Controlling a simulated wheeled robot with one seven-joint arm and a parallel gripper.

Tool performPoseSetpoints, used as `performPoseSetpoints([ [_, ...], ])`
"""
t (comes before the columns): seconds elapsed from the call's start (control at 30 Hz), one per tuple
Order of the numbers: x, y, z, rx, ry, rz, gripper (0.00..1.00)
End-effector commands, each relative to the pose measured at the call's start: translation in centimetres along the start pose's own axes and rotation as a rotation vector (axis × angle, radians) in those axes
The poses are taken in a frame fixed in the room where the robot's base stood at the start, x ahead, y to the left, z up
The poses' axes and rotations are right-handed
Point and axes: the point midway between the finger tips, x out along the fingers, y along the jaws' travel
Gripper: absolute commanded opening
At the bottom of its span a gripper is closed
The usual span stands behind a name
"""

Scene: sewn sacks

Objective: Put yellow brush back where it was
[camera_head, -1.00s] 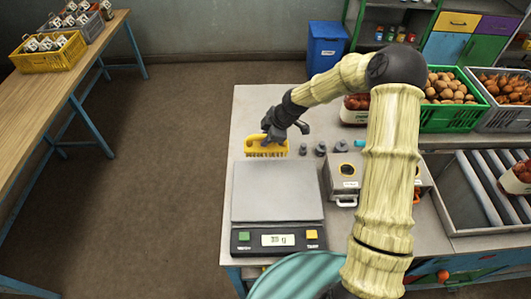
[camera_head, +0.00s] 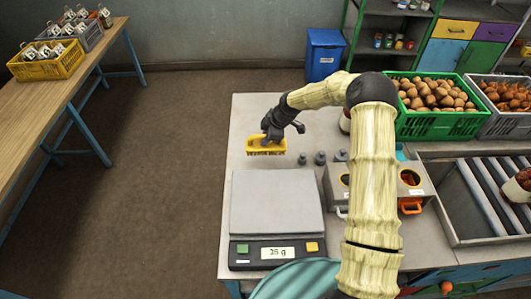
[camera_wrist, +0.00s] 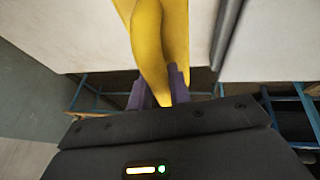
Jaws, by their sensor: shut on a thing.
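The yellow brush (camera_head: 258,145) has dark bristles along its lower side. My gripper (camera_head: 271,135) is shut on it from above, at the far left part of the worktable (camera_head: 262,109). The brush is beyond the scale (camera_head: 277,203), with a gap between them in the picture. Whether its bristles touch the table or hang just above it, I cannot tell. In the wrist view the brush (camera_wrist: 150,45) fills the space between my two fingers (camera_wrist: 160,88). The scale's plate is empty.
Small grey weights (camera_head: 320,158) stand right of the brush. A grey box with round holes (camera_head: 378,186) sits right of the scale. A green crate of potatoes (camera_head: 435,125) is at the back right. The table's left edge is close to the brush.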

Motion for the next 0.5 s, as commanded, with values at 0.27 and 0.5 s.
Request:
performPoseSetpoints([
  [0.27, 2.7, -0.6, 1.0, 0.000, 0.001, 0.000, 0.01],
  [0.5, 2.8, -0.6, 1.1, 0.000, 0.000, 0.000, 0.01],
])
